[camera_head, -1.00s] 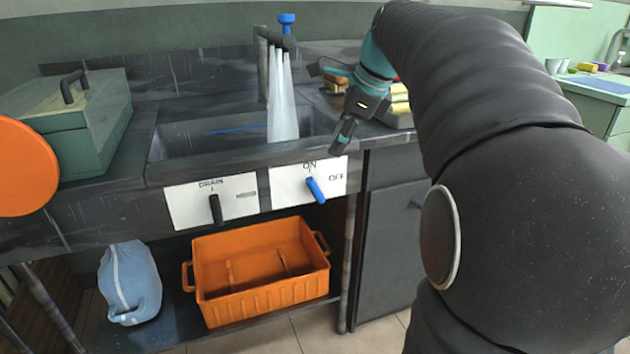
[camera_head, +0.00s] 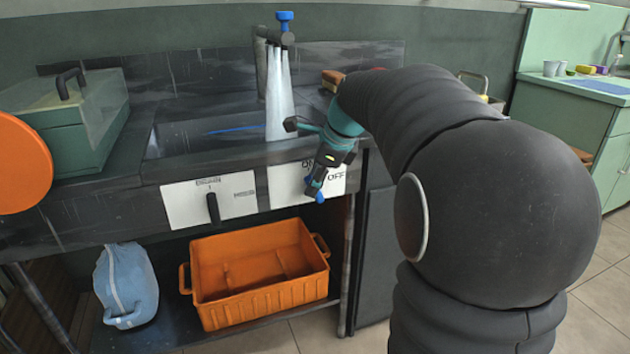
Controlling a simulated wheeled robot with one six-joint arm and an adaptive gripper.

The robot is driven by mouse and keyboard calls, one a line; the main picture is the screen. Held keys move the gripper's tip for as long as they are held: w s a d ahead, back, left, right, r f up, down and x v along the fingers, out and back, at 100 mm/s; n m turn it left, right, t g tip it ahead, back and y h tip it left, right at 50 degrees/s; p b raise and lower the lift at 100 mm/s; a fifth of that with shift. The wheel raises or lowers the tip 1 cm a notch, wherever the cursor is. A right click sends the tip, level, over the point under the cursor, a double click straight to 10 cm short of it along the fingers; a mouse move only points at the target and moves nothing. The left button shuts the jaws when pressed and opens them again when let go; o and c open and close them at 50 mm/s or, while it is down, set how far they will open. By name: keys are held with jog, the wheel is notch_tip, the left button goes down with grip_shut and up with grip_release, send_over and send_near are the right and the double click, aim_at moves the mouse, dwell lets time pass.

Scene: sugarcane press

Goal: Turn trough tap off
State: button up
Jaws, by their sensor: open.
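The trough tap (camera_head: 275,38) with a blue knob stands at the back of the dark trough (camera_head: 185,130). Water (camera_head: 280,95) runs from it. A white ON/OFF panel (camera_head: 287,199) is on the trough's front. Its blue lever (camera_head: 319,196) shows only at the tip, below my gripper (camera_head: 316,184). My gripper is open in front of the panel, over the lever, and hides most of it and part of the ON label. I cannot tell whether the fingers touch the lever or stand around it.
A white DRAIN panel (camera_head: 208,202) with a black lever (camera_head: 213,208) is to the left. An orange crate (camera_head: 258,278) and a blue bag (camera_head: 126,285) are on the shelf below. A green box (camera_head: 75,125) and an orange disc (camera_head: 22,165) are at the left.

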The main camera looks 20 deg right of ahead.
grip_shut()
